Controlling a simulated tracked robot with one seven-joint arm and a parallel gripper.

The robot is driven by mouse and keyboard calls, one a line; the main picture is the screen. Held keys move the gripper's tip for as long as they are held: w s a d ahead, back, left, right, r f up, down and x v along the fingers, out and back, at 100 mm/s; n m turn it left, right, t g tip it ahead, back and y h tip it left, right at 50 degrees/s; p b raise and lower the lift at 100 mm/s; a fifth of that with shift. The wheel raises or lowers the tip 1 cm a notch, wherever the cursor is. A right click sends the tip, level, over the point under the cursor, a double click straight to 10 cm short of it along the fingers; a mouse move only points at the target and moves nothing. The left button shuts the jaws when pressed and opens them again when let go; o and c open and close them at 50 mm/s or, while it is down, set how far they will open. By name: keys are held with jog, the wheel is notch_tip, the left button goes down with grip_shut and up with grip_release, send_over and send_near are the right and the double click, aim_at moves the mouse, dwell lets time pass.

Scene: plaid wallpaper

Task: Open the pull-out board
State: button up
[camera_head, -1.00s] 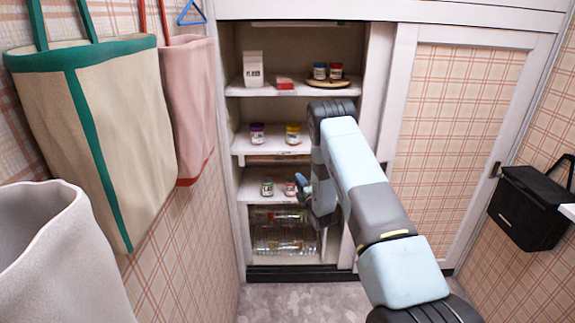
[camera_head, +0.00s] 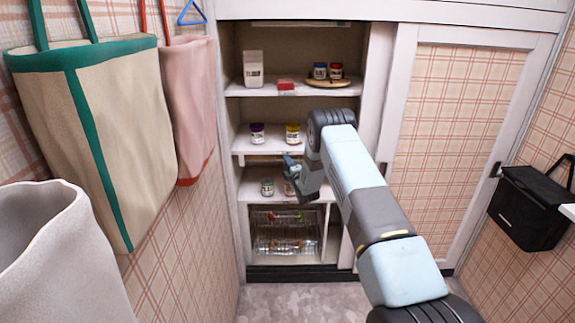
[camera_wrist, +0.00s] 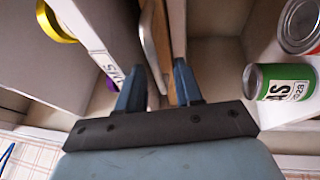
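The pull-out board is a thin brown wooden strip (camera_head: 262,159) just under the middle shelf of the open cupboard. In the wrist view its wooden edge (camera_wrist: 150,45) runs between the two fingers. My gripper (camera_head: 289,166) is at the front of this board, near its right part. In the wrist view my gripper (camera_wrist: 160,75) is open, one blue finger on each side of the board's edge. I cannot tell whether either finger touches it. The arm hides the board's right end in the head view.
Jars stand on the middle shelf (camera_head: 245,146) above. A green can (camera_wrist: 280,82) and a red can (camera_wrist: 300,25) stand close below the board. Bottles (camera_head: 285,243) lie in the bottom compartment. Bags (camera_head: 120,140) hang at the left, and a black box (camera_head: 533,205) at the right.

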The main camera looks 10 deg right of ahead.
jog(key=shift+w, duration=0.1)
jog(key=shift+c, duration=0.2)
jog(key=c, duration=0.6)
grip_shut()
jog(key=shift+a+f, duration=0.1)
jog(key=shift+f, duration=0.05)
dwell(0.5)
